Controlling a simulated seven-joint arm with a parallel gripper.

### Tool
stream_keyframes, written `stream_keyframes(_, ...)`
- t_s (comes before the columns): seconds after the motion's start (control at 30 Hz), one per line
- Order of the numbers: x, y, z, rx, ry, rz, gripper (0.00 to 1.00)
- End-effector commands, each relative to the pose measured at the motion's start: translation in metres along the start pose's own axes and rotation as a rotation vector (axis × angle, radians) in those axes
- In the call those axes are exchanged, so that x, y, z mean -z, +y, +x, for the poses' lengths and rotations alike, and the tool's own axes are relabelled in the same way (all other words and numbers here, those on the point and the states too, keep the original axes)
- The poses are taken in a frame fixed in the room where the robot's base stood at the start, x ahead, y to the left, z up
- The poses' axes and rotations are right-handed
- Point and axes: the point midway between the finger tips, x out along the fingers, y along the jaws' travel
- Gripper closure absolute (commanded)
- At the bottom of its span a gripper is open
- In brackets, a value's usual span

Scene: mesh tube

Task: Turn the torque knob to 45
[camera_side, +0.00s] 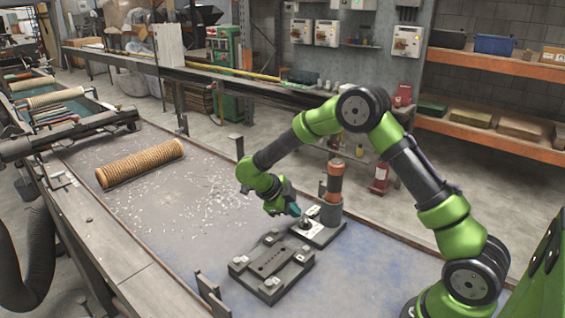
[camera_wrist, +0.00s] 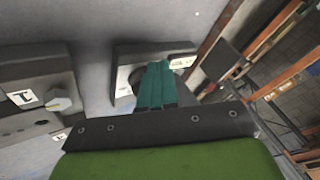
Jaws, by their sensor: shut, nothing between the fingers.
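My gripper (camera_side: 295,211) is shut and empty, its teal fingers side by side. It points down beside a small plate (camera_side: 322,238) that carries a dark upright tool with an orange top (camera_side: 335,180). In the wrist view my gripper (camera_wrist: 155,66) covers part of a dark round part (camera_wrist: 136,78) on a grey plate with a white label. Whether the fingers touch it cannot be told. A small light knob (camera_wrist: 59,104) sits on another grey block at the left. No printed numbers are readable, and which part is the torque knob is unclear.
A grey fixture block (camera_side: 271,262) stands in front of the small plate. A brown mesh tube (camera_side: 140,163) lies at the left of the table, with pale chips scattered on the clear surface (camera_side: 215,190) between. A raised rail runs along the table's front left edge.

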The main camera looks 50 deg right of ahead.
Motion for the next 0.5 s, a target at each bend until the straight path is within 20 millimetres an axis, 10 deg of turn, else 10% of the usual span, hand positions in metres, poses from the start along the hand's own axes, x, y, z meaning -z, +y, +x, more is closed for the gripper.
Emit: stream_keyframes(0.5,0.0023,-0.0068,0.005,-0.09,0.091,0.168,1.0)
